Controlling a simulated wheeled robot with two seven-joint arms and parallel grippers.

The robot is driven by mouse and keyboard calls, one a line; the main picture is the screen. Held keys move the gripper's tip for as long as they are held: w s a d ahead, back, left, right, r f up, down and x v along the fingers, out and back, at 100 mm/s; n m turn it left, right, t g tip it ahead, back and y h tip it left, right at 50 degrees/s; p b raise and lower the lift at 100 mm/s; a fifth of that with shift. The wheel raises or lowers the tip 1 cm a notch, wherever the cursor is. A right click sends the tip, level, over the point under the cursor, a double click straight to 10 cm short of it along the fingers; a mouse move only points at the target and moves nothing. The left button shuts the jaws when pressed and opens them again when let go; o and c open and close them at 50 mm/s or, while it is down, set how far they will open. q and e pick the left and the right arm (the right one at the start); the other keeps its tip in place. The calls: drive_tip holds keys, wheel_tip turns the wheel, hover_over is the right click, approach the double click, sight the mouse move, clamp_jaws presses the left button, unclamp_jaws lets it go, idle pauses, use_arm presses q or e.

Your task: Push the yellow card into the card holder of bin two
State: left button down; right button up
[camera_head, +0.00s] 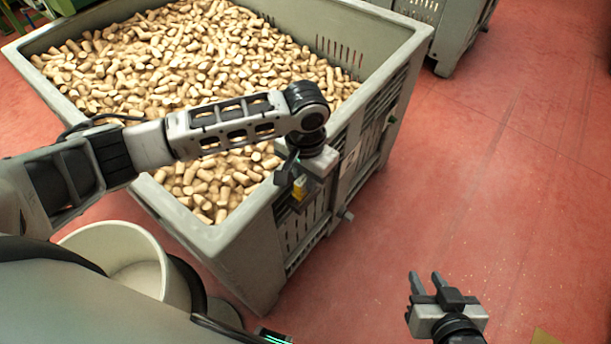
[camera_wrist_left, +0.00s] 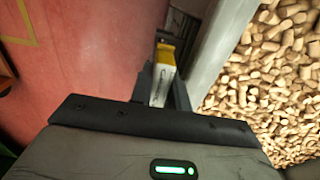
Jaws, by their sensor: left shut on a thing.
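The yellow card (camera_head: 300,188) is at the front wall of the large grey bin (camera_head: 262,235) full of corks. My left gripper (camera_head: 291,178) is shut on the card, just outside that wall and below its rim. In the left wrist view, the card (camera_wrist_left: 165,52) stands between the two dark fingers, its upper end yellow and its lower part pale. The bin's grey wall (camera_wrist_left: 207,45) is just right of it. I cannot clearly make out the card holder or any bin number. My right gripper (camera_head: 425,284) is open and empty over the floor at the lower right.
Corks (camera_head: 200,60) fill the grey bin, and my left arm reaches across it. A cream bucket (camera_head: 120,250) stands at the lower left. Another grey bin (camera_head: 455,35) is at the top right. The red floor (camera_head: 500,180) to the right is clear.

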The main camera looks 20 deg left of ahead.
idle(0.6)
use_arm(q)
drive_tip(key=shift+p, duration=0.5)
drive_tip(key=shift+f, duration=0.1)
idle(0.7)
drive_tip(key=shift+f, duration=0.3)
drive_tip(key=shift+f, duration=0.2)
idle(0.6)
drive_tip(key=shift+f, duration=0.35)
idle(0.3)
drive_tip(key=shift+f, duration=0.35)
drive_tip(key=shift+f, duration=0.3)
